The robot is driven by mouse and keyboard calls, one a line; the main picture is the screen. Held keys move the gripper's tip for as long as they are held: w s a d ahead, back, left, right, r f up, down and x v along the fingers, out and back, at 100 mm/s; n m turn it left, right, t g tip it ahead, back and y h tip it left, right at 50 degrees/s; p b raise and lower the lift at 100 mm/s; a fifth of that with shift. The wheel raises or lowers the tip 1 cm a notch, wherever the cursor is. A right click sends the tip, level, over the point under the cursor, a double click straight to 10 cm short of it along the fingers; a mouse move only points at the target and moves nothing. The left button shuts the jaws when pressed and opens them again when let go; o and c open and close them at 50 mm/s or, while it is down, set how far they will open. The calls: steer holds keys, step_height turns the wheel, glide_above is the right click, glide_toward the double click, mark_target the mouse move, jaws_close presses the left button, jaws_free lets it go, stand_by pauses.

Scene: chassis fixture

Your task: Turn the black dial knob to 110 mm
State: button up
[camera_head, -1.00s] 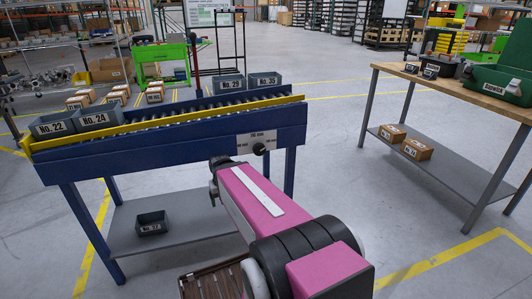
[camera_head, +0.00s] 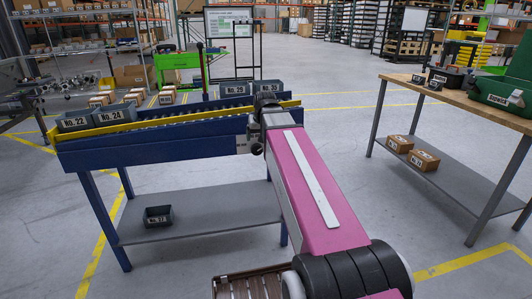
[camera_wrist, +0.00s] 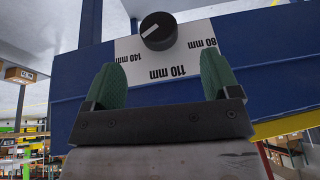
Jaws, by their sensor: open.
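The black dial knob (camera_wrist: 158,30) is on a white scale plate (camera_wrist: 140,70) on the blue side of the conveyor. The wrist view shows it upside down, with 140 mm at left, 110 mm below and 80 mm at right. The knob's white line slants toward the lower left, on the 140 mm side. My gripper (camera_wrist: 162,80) is open, with green fingers spread below the knob in that view, apart from it and empty between. In the head view my arm hides the knob, and part of the plate (camera_head: 242,143) shows.
The blue roller conveyor (camera_head: 170,150) has yellow rails and carries grey bins (camera_head: 75,121). Another bin (camera_head: 158,216) sits on its lower shelf. A wooden-topped workbench (camera_head: 450,97) stands at right. Open floor lies between them.

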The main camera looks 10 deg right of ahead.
mark_target(258, 146)
steer(key=x, duration=0.9)
steer(key=shift+w+d+f, duration=0.15)
steer(key=shift+w+f, duration=0.1)
steer(key=shift+w, duration=0.15)
steer(key=c, duration=0.9)
